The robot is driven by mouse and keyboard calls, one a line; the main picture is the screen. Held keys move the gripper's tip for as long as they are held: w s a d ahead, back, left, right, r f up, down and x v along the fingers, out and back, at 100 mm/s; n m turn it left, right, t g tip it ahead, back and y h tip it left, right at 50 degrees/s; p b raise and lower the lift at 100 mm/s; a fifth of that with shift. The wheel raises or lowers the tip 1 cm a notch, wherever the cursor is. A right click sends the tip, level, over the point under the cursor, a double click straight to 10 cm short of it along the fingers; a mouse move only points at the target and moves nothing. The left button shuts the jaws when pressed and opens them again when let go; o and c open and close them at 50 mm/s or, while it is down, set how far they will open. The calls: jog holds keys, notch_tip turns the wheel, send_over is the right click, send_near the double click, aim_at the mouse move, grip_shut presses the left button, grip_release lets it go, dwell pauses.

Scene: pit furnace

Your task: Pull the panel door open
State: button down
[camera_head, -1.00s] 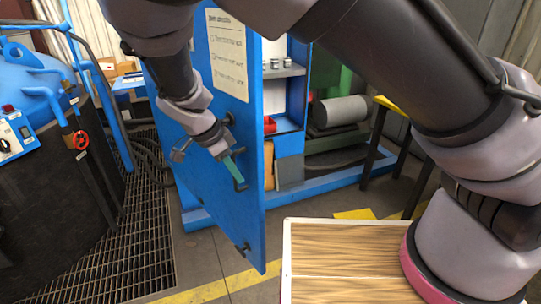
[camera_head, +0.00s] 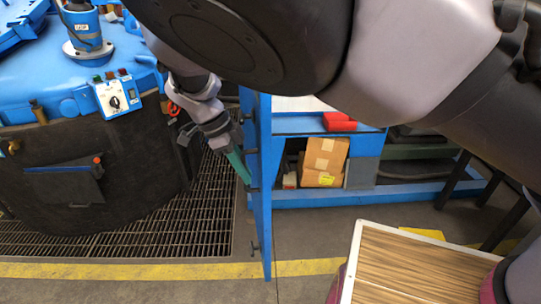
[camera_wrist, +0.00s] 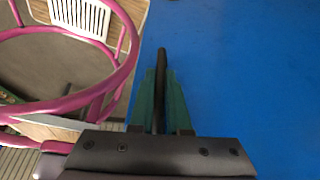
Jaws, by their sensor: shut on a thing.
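The blue panel door (camera_head: 262,190) stands swung out from the blue cabinet (camera_head: 372,190) and is seen nearly edge-on in the head view. Its flat blue face fills the right of the wrist view (camera_wrist: 245,75). My gripper (camera_head: 240,168) is at the left side of the door, by its handle. In the wrist view my gripper's green fingers (camera_wrist: 160,100) are shut on the dark bar of the door handle (camera_wrist: 162,60). Most of the handle is hidden by the fingers in the head view.
The open cabinet holds cardboard boxes (camera_head: 323,160) and a red bin (camera_head: 338,122). A furnace with a blue lid (camera_head: 60,75) and dark body stands at left, beside a floor grate (camera_head: 150,225). A wooden-topped surface (camera_head: 410,270) is at lower right.

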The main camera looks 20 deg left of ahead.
jog(key=shift+f, duration=0.1)
jog(key=c, duration=0.9)
grip_release()
jog(key=v, duration=1.1)
jog(key=shift+s+f, duration=0.1)
